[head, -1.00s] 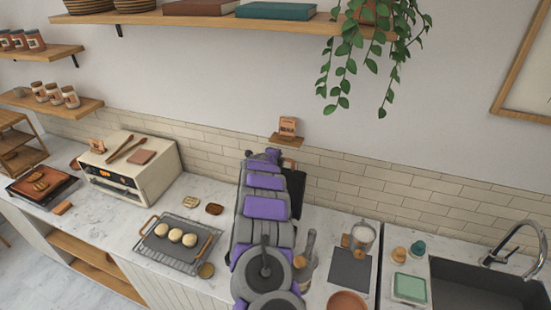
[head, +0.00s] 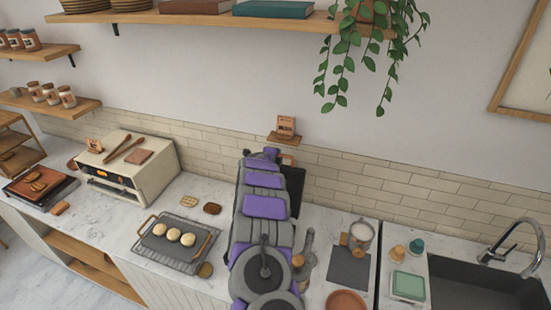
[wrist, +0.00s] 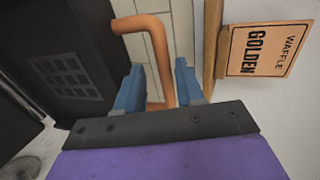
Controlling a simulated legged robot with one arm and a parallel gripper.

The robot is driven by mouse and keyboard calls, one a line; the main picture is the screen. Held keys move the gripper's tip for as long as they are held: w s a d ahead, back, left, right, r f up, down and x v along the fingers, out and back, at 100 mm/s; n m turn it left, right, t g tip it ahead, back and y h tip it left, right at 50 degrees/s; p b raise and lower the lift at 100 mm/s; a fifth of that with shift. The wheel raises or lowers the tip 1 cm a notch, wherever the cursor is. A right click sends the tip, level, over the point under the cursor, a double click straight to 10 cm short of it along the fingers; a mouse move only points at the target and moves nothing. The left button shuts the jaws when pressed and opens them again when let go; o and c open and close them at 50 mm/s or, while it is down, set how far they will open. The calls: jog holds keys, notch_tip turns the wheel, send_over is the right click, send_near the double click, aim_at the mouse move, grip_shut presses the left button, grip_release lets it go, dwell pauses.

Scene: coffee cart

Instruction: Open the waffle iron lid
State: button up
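The waffle iron is mostly hidden behind my arm in the head view. A dark upright panel (head: 296,184), seemingly its lid, shows just right of the arm, with a bit of copper handle (head: 288,159) at its top. In the wrist view, the black panel (wrist: 65,75) with a grid of small squares fills the left side, and the bent copper handle (wrist: 158,45) comes off it. My gripper (wrist: 158,82) has its two blue fingers apart, with the handle passing between them, nearer the right finger. I cannot tell whether a finger touches it. The hinge is hidden.
A small wall shelf holds a card (head: 286,125); the card also shows in the wrist view (wrist: 268,50), close to the right finger. Left are a tray (head: 152,251) of dough rounds and a toaster oven (head: 148,180). Right are a dark mat (head: 348,268) and a sink (head: 480,285).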

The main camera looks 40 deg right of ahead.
jog(key=b+v, duration=0.4)
jog(key=v, duration=1.2)
jog(key=shift+s+a, duration=0.15)
jog(key=shift+a, duration=0.2)
jog(key=shift+r, duration=0.1)
